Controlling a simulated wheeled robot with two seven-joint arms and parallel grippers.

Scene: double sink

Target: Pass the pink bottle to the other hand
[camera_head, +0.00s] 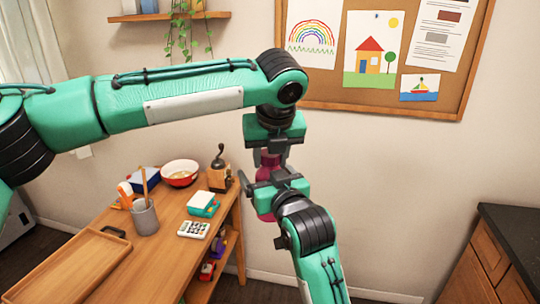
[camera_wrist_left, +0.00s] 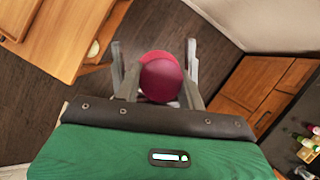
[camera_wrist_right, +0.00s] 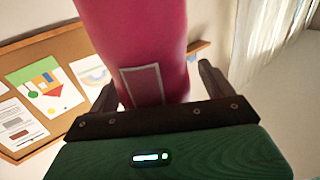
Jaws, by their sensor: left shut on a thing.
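The pink bottle (camera_head: 268,160) is in the air between my two grippers, right of the wooden table. My left gripper (camera_head: 269,150) comes down from above and is shut on its upper part. In the left wrist view the bottle's round end (camera_wrist_left: 161,76) shows between the fingers. My right gripper (camera_head: 262,180) comes from below right, with its fingers on either side of the bottle. In the right wrist view the bottle (camera_wrist_right: 140,45) fills the space between the fingers, with a visible gap beside the right finger. The grippers hide much of the bottle in the head view.
The wooden table (camera_head: 165,245) holds a tray (camera_head: 72,268), a grey cup with a stick (camera_head: 145,218), a red bowl (camera_head: 180,173), a grinder (camera_head: 219,172) and a calculator (camera_head: 193,229). A dark-topped cabinet (camera_head: 500,255) stands at right. The floor between is clear.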

